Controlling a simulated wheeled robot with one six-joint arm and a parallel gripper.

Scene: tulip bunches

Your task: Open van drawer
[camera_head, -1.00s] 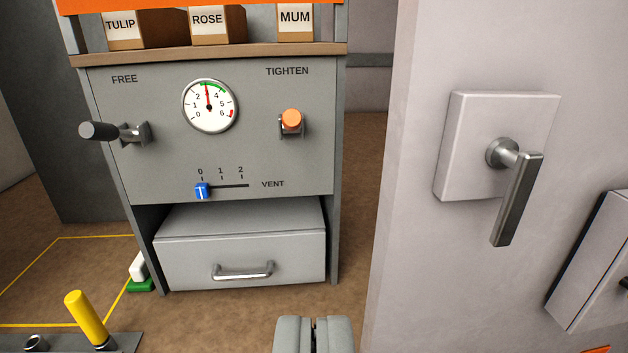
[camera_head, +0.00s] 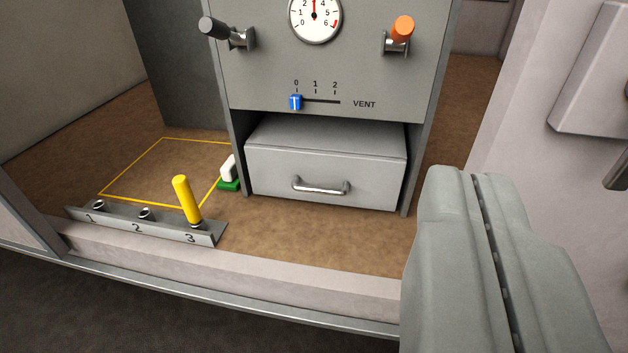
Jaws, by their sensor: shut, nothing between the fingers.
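The grey van drawer (camera_head: 325,170) sits closed-looking under the grey control panel, with a silver bar handle (camera_head: 320,187) on its front. My gripper (camera_head: 476,180) is shut and empty at the lower right of the view. It is in front and to the right of the drawer and appears apart from the handle. Nothing covers the drawer front or its handle.
The panel holds a gauge (camera_head: 315,14), a black lever (camera_head: 222,30), an orange-knobbed lever (camera_head: 400,32) and a blue vent slider (camera_head: 295,102). A yellow lever (camera_head: 186,198) rises from a numbered strip at the left. A pale sill (camera_head: 230,262) crosses the front.

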